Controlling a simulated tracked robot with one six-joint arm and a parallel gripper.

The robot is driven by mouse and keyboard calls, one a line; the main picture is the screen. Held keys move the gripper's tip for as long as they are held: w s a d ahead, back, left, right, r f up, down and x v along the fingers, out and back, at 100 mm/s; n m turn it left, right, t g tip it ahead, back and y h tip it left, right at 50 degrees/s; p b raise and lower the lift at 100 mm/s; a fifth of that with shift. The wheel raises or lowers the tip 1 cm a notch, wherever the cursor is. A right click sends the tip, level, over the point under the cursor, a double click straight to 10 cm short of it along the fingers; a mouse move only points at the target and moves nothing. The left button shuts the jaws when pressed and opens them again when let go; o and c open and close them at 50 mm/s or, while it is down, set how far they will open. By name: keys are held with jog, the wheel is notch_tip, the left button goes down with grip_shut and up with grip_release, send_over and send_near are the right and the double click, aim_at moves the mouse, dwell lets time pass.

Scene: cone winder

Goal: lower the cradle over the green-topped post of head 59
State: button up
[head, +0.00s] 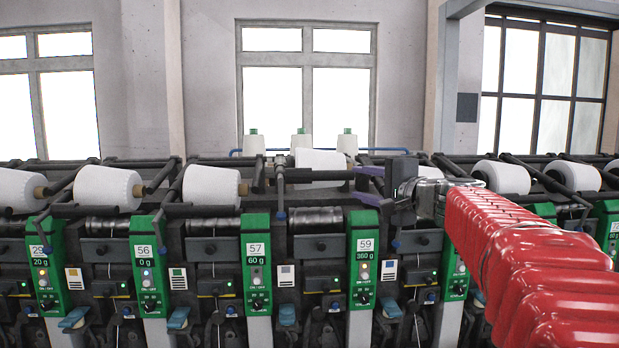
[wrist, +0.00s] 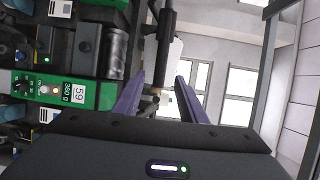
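The green-topped post of head 59 (head: 363,238) stands right of centre, its label reading 59 and 360 g; it shows sideways in the wrist view (wrist: 62,94). A dark cradle bar (head: 318,176) runs above and behind it, in front of a white cone (head: 320,158). My gripper (head: 366,179) is above the post, its purple fingers pointing left near the bar's right end. In the wrist view the fingers (wrist: 158,98) are apart, with the dark bar (wrist: 162,55) appearing between them. I cannot tell whether they touch it. The cradle's far parts are hidden.
Posts of head 57 (head: 256,262) and head 56 (head: 149,265) stand to the left. White cones (head: 105,188) lie in neighbouring cradles on both sides. Several upright cones (head: 301,142) stand behind near a blue rail. Open space lies above the machine.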

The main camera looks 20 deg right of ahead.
aim_at(335, 177)
jog(key=shift+w, duration=0.1)
dwell(0.3)
jog(key=x, duration=1.3)
jog(key=shift+w+r, duration=0.15)
jog(key=shift+w, duration=0.2)
jog(key=shift+c, duration=0.3)
grip_shut()
